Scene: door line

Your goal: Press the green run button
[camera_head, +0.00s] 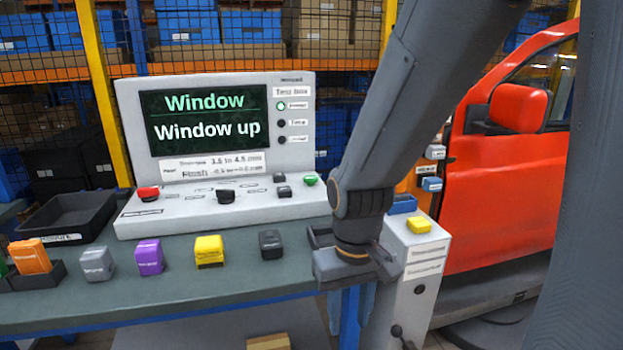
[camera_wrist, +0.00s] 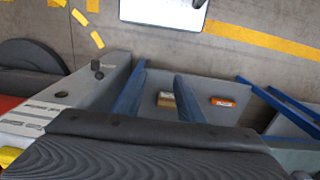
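The green button (camera_head: 310,180) is a small round cap at the right end of the sloped grey test box panel (camera_head: 180,219) in the head view. The box screen (camera_head: 210,120) reads "Window" and "Window up". My gripper (camera_head: 357,266) is to the right of and nearer than the green button, apart from it, over the bench's right end. The wrist view looks down to the floor past a dark ribbed part; the button does not show there.
A red button (camera_head: 148,194) and dark switches (camera_head: 226,196) share the panel. Several coloured blocks, including a yellow one (camera_head: 209,251), line the bench front. A black tray (camera_head: 66,217) is left. A grey cabinet (camera_head: 425,258) and red car door (camera_head: 508,180) are right.

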